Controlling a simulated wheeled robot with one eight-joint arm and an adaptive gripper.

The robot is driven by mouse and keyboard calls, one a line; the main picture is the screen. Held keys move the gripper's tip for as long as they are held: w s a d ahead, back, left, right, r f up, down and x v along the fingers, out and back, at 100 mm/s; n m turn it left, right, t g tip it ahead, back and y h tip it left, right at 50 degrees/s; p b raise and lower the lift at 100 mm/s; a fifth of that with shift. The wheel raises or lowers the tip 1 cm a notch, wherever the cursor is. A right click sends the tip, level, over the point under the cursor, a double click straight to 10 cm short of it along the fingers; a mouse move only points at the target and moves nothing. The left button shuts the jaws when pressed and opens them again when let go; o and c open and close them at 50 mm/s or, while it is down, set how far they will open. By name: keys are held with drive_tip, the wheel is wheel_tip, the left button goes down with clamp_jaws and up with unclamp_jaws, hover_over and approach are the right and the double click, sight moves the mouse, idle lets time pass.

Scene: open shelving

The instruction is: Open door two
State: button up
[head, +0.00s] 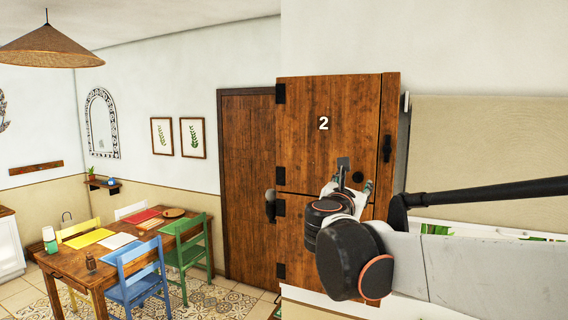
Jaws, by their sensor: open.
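A small dark plate (343,162) sits low on the upper part. My gripper (354,180) is open in front of the door, just below that plate. The arm hides much of the lower part. I cannot tell whether a finger touches the door.
Another brown door (248,180) is in the wall behind, with a dark handle (270,205). A dining table (75,264) with coloured chairs stands at the left. A beige panel (480,150) is at the right, behind my arm. Tiled floor shows at lower left.

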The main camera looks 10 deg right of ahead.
sight(357, 178)
drive_tip(key=p+x, duration=0.1)
drive_tip(key=x, duration=0.7)
drive_tip(key=shift+d, duration=0.1)
clamp_jaws()
